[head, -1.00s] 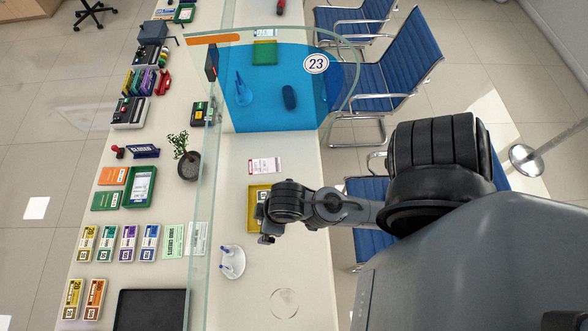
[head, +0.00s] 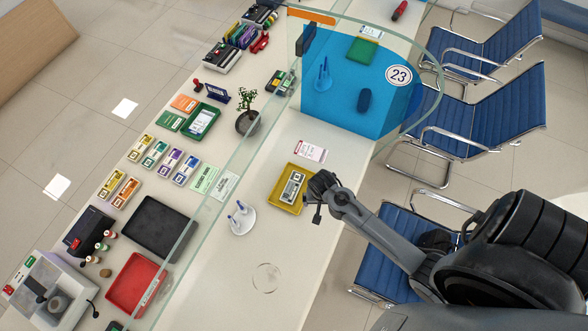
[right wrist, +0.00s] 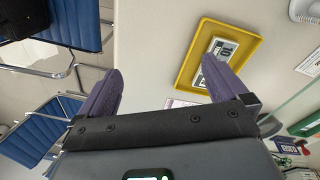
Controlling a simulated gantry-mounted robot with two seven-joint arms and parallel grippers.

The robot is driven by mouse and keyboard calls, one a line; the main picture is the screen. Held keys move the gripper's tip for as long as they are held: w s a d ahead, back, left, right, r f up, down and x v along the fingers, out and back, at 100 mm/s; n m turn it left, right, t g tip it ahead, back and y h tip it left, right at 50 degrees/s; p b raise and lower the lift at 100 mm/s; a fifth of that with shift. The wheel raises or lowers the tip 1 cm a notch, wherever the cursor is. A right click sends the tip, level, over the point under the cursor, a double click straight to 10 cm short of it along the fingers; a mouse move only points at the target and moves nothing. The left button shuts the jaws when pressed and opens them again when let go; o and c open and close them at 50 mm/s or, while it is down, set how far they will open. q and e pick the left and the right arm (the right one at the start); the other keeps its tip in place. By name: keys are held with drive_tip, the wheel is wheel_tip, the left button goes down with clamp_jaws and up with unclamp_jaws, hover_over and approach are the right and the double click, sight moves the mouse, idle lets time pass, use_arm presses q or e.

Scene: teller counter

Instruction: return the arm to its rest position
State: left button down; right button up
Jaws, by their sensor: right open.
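My right gripper (head: 316,198) is beside the right edge of the yellow tray (head: 277,199) in the head view, over the counter's customer side. In the right wrist view its two purple fingers (right wrist: 158,82) are spread wide with nothing between them. A grey and white banknote bundle (head: 292,187) lies in the yellow tray. The right wrist view also shows the tray (right wrist: 185,75) and the bundle (right wrist: 228,47), partly behind one finger. My right arm reaches in from the lower right. My left gripper is not in view.
A glass partition (head: 225,180) runs along the counter. A white pen stand (head: 241,222) and a clear round disc (head: 267,277) are near the tray. A printed slip (head: 310,151) lies behind it. Blue chairs (head: 490,105) stand right of the counter, one close under my arm.

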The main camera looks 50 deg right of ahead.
drive_tip(key=w+d+m+y, duration=0.15)
drive_tip(key=w+m, duration=0.35)
drive_tip(key=w, duration=1.1)
drive_tip(key=f+b, duration=0.6)
drive_tip(key=b, duration=0.1)
drive_tip(key=f+b, duration=0.4)
drive_tip(key=shift+d, duration=0.35)
drive_tip(key=shift+r, duration=0.2)
